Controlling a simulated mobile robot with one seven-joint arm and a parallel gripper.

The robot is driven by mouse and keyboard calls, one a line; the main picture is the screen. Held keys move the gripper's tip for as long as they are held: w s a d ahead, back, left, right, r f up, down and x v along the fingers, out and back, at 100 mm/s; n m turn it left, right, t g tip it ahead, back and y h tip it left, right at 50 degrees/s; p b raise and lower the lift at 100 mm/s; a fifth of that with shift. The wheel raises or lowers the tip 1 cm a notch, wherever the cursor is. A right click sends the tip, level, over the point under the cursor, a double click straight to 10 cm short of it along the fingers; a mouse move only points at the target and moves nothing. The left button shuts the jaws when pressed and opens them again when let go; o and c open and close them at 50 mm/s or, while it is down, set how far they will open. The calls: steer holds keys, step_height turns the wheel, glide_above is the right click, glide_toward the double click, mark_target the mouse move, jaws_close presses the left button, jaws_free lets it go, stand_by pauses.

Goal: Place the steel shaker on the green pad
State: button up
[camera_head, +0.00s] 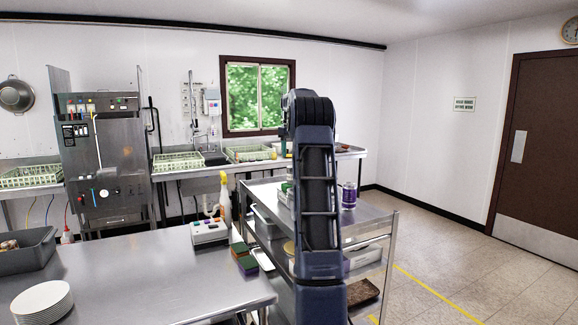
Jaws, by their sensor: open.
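I cannot make out a steel shaker for certain in the head view. A purple-and-silver cylinder (349,195) stands upright on the top shelf of the steel cart, right of my arm. A small stack of coloured pads (243,256), with green and purple showing, lies at the right edge of the near steel table; I cannot tell whether the green pad is one of these. My arm rises in the middle of the view and hides part of the cart. My gripper does not show.
The near steel table (150,265) holds a plate stack (42,302), a grey tub (28,252), a device with coloured buttons (209,231) and a spray bottle (225,200). The steel cart (378,226) stands right of it. Open floor (450,265) lies further right.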

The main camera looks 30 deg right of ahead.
steer(key=s+a+r+m+t, duration=0.1)
steer(key=s+a+r+t, duration=0.15)
steer(key=s+a, duration=1.85)
steer(key=s+a+f, duration=0.2)
steer(key=s+f, duration=0.3)
steer(key=s, duration=0.4)
steer(key=s+a+f+m+t, duration=0.1)
steer(key=s+a+f, duration=0.2)
steer(key=s, duration=0.6)
steer(key=s+a+f+t, duration=0.1)
steer(key=s+a+f, duration=0.2)
steer(key=s+f, duration=0.3)
steer(key=s, duration=0.3)
steer(key=shift+s+f+m, duration=0.15)
steer(key=shift+f+m, duration=0.15)
steer(key=shift+f, duration=0.1)
